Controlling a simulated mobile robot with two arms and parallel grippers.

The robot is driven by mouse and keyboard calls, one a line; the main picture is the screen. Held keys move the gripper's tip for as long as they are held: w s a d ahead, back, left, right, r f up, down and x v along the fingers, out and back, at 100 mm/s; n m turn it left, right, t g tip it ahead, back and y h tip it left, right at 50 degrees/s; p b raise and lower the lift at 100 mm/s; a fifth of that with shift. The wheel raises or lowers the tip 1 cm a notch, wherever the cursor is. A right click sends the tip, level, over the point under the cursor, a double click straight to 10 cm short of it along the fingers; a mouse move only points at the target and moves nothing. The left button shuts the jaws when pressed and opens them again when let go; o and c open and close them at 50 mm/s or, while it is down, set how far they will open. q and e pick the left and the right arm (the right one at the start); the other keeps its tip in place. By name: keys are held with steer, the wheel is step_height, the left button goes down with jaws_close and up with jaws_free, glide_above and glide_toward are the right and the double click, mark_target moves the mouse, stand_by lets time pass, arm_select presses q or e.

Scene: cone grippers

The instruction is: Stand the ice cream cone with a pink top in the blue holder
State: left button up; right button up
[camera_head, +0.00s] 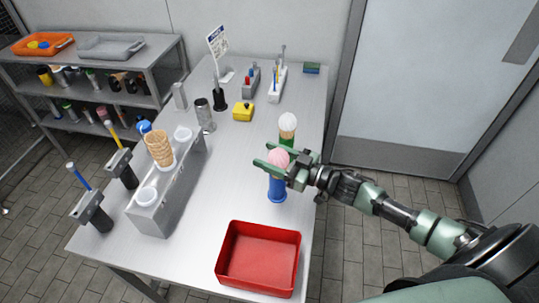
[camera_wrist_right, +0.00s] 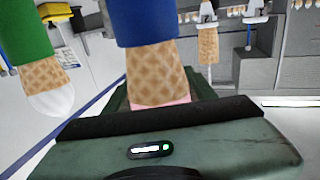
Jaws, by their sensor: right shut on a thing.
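The ice cream cone with a pink top (camera_head: 278,158) is upright in the head view, its pink scoop between the fingers of my right gripper (camera_head: 264,156). The gripper is shut on it near the top. The blue holder (camera_head: 277,190) stands on the table directly below. In the right wrist view, which is upside down, the waffle part (camera_wrist_right: 157,75) runs into the mouth of the blue holder (camera_wrist_right: 146,22), and only a strip of pink (camera_wrist_right: 178,101) shows by the finger. The cone's tip is hidden. My left gripper is not in view.
A green holder with a white-topped cone (camera_head: 288,122) stands just behind. A red tray (camera_head: 259,262) is at the front. A grey rack (camera_head: 170,190) with an empty waffle cone (camera_head: 160,148) stands left. A yellow block (camera_head: 243,111) is farther back. The table middle is clear.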

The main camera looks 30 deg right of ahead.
steer(key=shift+f, duration=0.3)
steer(key=o, duration=1)
steer(key=shift+s+d+f+b, duration=0.15)
steer(key=shift+s+d+b, duration=0.05)
steer(key=shift+s+b, duration=0.1)
steer(key=b+v, duration=0.1)
steer(key=v, duration=0.6)
steer(key=shift+s, duration=0.1)
